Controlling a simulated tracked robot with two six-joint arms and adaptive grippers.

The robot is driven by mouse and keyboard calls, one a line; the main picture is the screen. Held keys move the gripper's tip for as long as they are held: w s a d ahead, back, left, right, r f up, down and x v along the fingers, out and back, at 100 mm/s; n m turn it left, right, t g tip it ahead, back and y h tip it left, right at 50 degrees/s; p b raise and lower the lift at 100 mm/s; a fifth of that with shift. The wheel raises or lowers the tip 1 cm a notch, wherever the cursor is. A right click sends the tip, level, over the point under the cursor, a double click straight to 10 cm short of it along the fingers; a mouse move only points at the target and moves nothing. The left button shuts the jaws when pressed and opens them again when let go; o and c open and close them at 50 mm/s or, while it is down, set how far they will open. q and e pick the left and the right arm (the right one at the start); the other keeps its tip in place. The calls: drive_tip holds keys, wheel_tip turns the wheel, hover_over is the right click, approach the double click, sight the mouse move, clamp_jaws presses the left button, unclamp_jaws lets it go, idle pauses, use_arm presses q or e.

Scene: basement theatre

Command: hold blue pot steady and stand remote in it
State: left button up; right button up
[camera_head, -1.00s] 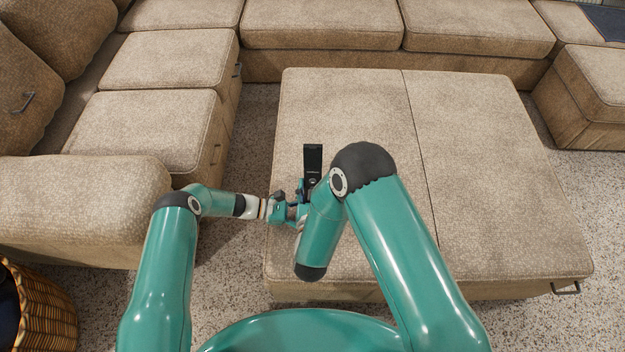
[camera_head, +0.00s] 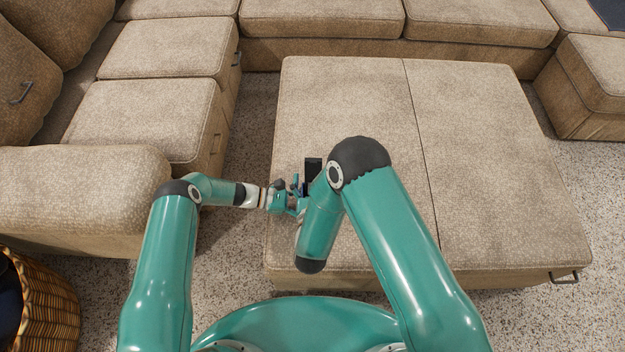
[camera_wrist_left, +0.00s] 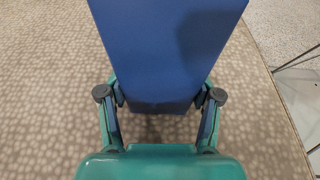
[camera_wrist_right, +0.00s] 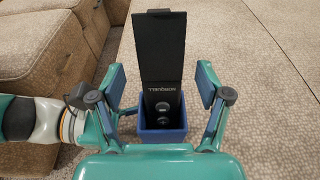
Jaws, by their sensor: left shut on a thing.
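The blue pot (camera_wrist_right: 162,135) is a square box on the tan ottoman (camera_head: 350,110). The black remote (camera_wrist_right: 163,65), with light lettering and round buttons, stands upright in the pot, its lower end hidden by the pot's wall. Its top also shows in the head view (camera_head: 313,166). My left gripper (camera_wrist_left: 160,100) is shut on the pot, a finger on each side; the pot's blue wall (camera_wrist_left: 165,45) fills the middle of the left wrist view. My right gripper (camera_wrist_right: 161,85) is open, its fingers apart on either side of the remote, with gaps. My right arm hides much of this in the head view.
A sectional sofa (camera_head: 150,115) stands to the left and back. A woven basket (camera_head: 48,310) is on the floor at bottom left. The ottoman's right half (camera_head: 490,170) is clear. My arms are close together over its left front edge.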

wheel_tip(320, 180, up, 10)
drive_tip(key=shift+f, duration=0.1)
idle(0.6)
idle(0.5)
use_arm(q)
drive_tip(key=o, duration=1.4)
drive_tip(key=shift+c, duration=0.2)
